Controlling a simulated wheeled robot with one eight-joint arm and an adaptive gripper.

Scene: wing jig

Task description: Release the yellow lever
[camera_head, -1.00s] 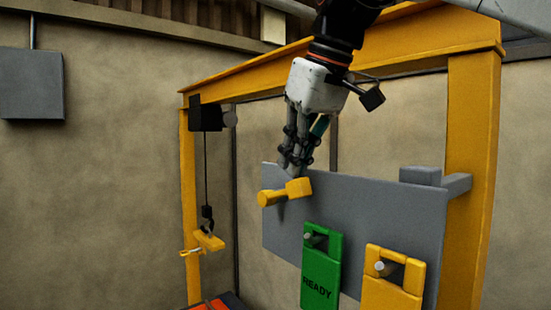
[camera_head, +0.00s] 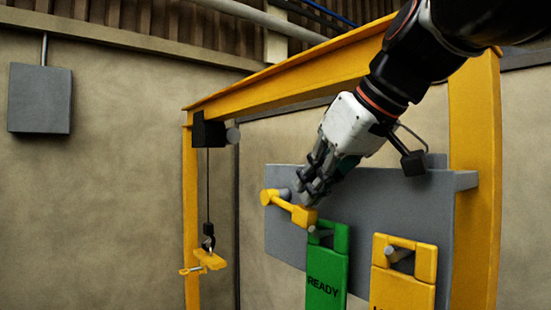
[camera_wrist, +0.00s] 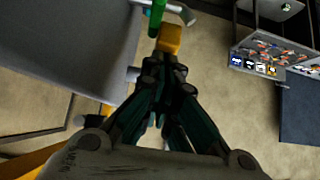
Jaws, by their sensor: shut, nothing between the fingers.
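The yellow lever (camera_head: 283,204) is on the grey panel (camera_head: 385,210) in the head view. Its round knob is at the left and its block end is lower at the right, so it slopes down to the right. My gripper (camera_head: 308,194) is shut and empty, with its fingertips at the block end, touching it or very close. In the wrist view the lever's yellow block (camera_wrist: 170,38) shows just beyond my shut fingertips (camera_wrist: 164,66). I cannot tell whether they touch. Most of the lever is hidden there.
A green READY tag (camera_head: 327,275) hangs just below the block end, with a yellow tag (camera_head: 404,270) to its right. A yellow frame (camera_head: 192,225) stands around the panel, and a hook (camera_head: 208,242) hangs at the left. A cart with small items (camera_wrist: 275,55) shows in the wrist view.

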